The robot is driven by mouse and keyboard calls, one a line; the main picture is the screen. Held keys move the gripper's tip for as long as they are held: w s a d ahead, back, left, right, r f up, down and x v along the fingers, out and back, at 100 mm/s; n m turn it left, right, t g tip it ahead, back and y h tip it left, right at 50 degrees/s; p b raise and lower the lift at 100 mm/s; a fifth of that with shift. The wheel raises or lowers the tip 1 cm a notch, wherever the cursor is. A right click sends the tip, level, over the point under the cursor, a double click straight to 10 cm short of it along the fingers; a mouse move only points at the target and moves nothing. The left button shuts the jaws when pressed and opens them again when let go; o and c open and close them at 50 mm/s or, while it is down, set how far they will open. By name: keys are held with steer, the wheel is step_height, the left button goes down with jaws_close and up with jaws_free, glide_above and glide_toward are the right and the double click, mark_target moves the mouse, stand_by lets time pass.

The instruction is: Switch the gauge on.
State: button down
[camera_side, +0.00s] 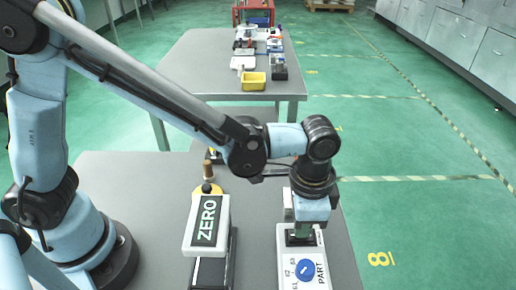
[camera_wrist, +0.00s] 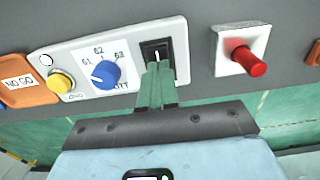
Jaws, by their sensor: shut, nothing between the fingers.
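A white control panel (camera_wrist: 75,58) with a black switch (camera_wrist: 153,48) shows in the wrist view. The switch has a light mark in its middle; its on or off position is not clear. The side view also shows the panel (camera_side: 284,268) at the front right of the table. My gripper (camera_wrist: 153,70) is shut and empty, its green fingers together. Their tips are at the lower edge of the switch; I cannot tell whether they touch it. In the side view my gripper (camera_side: 301,232) points down over the switch end of the panel and hides most of the switch.
A blue knob (camera_wrist: 104,75) marked 61, 62, 63 and a yellow button (camera_wrist: 61,82) are left of the switch. A red plunger (camera_wrist: 245,59) is to the right. An orange NO GO piece (camera_wrist: 25,86) lies far left. A box marked ZERO (camera_side: 207,222) stands left of the panel.

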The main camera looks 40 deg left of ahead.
step_height(320, 180, up, 14)
stand_by(0.6)
steer(key=shift+f, duration=0.1)
steer(key=shift+w+d, duration=0.45)
steer(key=shift+d, duration=0.05)
step_height(320, 180, down, 14)
steer(key=shift+f, duration=0.1)
stand_by(0.6)
